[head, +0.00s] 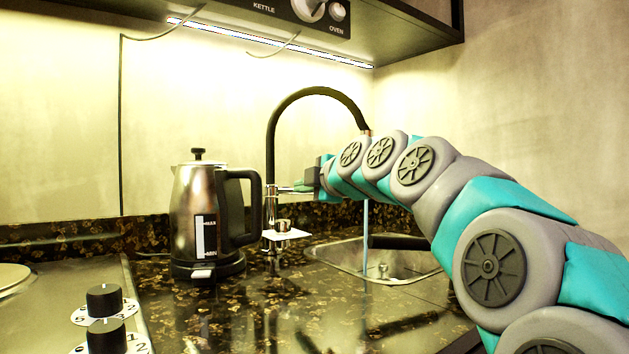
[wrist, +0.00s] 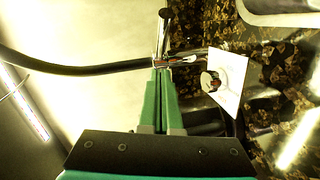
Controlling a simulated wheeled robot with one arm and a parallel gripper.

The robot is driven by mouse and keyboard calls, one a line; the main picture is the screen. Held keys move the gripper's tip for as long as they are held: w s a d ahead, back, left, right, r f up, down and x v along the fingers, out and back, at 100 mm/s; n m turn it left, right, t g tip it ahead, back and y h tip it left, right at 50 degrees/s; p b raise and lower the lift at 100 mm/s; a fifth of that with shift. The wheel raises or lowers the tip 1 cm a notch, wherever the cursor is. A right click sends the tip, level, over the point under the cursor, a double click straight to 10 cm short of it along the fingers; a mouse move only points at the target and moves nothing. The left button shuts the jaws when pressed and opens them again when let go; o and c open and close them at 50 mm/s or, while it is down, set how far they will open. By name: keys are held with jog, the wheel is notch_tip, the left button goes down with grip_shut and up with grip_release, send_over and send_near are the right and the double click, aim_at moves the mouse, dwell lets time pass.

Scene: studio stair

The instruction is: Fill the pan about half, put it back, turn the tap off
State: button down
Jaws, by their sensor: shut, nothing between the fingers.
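The tap (head: 271,150) is a tall black gooseneck with a chrome body and a side lever (head: 286,189). A thin bluish stream of water (head: 366,240) falls from behind my arm into the sink (head: 345,262). My gripper (head: 299,187) is at the lever, fingers together with nothing held. In the wrist view, the shut green fingertips (wrist: 161,73) are close to the chrome tap body (wrist: 161,45); contact cannot be told. A black shape (head: 398,241) at the sink may be part of the pan; my arm hides much there, and its water level cannot be seen.
A steel kettle (head: 195,215) stands left of the tap. A white card with a small metal knob (head: 284,233) is by the tap base. Hob knobs (head: 104,300) are at the lower left. The dark speckled counter (head: 235,315) in front is clear. A cabinet hangs above.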

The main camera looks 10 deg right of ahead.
jog(key=shift+w+d+f, duration=0.25)
jog(key=shift+w+d, duration=0.25)
jog(key=shift+w, duration=0.35)
jog(key=shift+w+d+f, duration=0.2)
jog(key=shift+w+d, duration=0.3)
jog(key=shift+w, duration=0.3)
jog(key=shift+f, duration=0.1)
